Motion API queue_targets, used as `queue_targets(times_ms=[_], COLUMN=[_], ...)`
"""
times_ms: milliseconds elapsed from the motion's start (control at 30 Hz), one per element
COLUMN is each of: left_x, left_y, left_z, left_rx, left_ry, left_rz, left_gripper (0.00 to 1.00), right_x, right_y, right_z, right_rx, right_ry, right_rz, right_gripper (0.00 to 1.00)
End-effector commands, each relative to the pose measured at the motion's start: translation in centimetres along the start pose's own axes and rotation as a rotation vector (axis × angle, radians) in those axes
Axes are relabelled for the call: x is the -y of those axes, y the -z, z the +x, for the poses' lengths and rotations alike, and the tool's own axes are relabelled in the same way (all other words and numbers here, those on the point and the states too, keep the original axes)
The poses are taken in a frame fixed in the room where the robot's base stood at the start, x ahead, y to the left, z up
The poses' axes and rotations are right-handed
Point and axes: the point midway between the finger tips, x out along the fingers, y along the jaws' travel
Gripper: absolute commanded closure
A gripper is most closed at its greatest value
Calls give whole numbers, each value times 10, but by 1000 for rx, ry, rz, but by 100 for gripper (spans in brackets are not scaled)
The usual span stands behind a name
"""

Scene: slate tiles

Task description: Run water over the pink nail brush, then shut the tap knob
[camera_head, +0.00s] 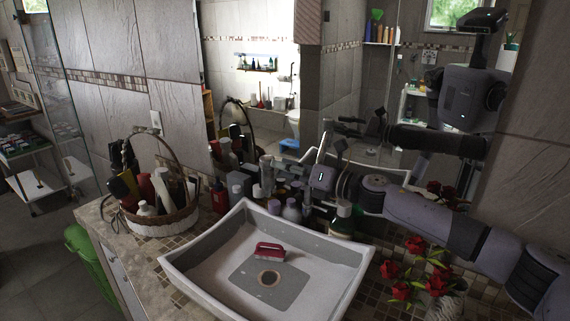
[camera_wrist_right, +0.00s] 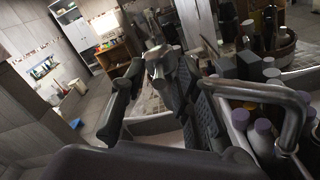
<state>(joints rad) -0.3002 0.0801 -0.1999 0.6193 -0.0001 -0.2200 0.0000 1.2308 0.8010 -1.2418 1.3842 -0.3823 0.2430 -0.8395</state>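A pink-red nail brush (camera_head: 269,252) with pale bristles lies in the white sink basin (camera_head: 215,265), just behind the round drain. No water stream is visible. My right gripper (camera_head: 275,170) reaches in from the right, behind the basin's back rim and above the bottles. In the right wrist view, its fingers (camera_wrist_right: 165,100) are apart, with a metallic piece that looks like the tap knob (camera_wrist_right: 157,62) beyond and between them. Contact cannot be told. A thick grey curved pipe, seemingly the tap spout (camera_wrist_right: 270,92), shows to the right. My left gripper is not in view.
Bottles (camera_head: 292,210) crowd behind the basin. A wicker basket (camera_head: 165,222) of toiletries stands at left and red roses (camera_head: 415,270) at right. A mirror (camera_head: 250,70) behind reflects the room and my arm. The basin's interior is otherwise clear.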

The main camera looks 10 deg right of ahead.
Motion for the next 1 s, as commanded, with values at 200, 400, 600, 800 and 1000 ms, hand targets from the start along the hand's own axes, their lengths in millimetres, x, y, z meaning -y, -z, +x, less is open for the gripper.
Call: queue_targets(times_ms=[200, 400, 600, 800, 1000], left_x=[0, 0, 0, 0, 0], left_y=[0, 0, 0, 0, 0], left_z=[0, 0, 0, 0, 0], left_rx=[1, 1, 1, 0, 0], left_ry=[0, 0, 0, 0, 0], left_rz=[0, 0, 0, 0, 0], left_gripper=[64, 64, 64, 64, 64], right_x=[0, 0, 0, 0, 1], right_y=[0, 0, 0, 0, 0], right_z=[2, 2, 2, 2, 2], right_rx=[0, 0, 0, 0, 0], right_ry=[0, 0, 0, 0, 1], right_rz=[0, 0, 0, 0, 0], right_gripper=[71, 78, 91, 100, 100])
